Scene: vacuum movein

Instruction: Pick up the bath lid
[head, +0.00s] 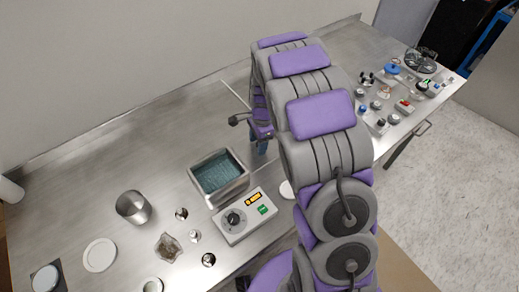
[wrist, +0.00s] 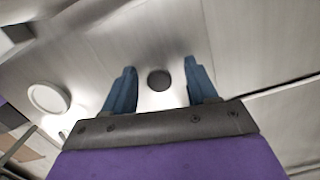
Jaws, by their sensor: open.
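In the wrist view, a dark round knob (wrist: 159,80) shows between my gripper's (wrist: 160,66) two blue fingers. It appears to be the knob of the bath lid (wrist: 160,100), a pale, shiny metal surface around and below it. My gripper is open, with one finger on each side of the knob and none visibly touching it. I cannot tell the height gap. In the head view, my blue fingertips (head: 261,147) point down just right of the open metal bath (head: 246,182), which holds teal liquid. My arm hides most of the lid there.
A control box (head: 245,215) with a dial and lit display stands in front of the bath. A metal beaker (head: 132,207), a white disc (head: 100,255) and small items lie to the left. Bottles and small parts crowd the table's far right. The back left is clear.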

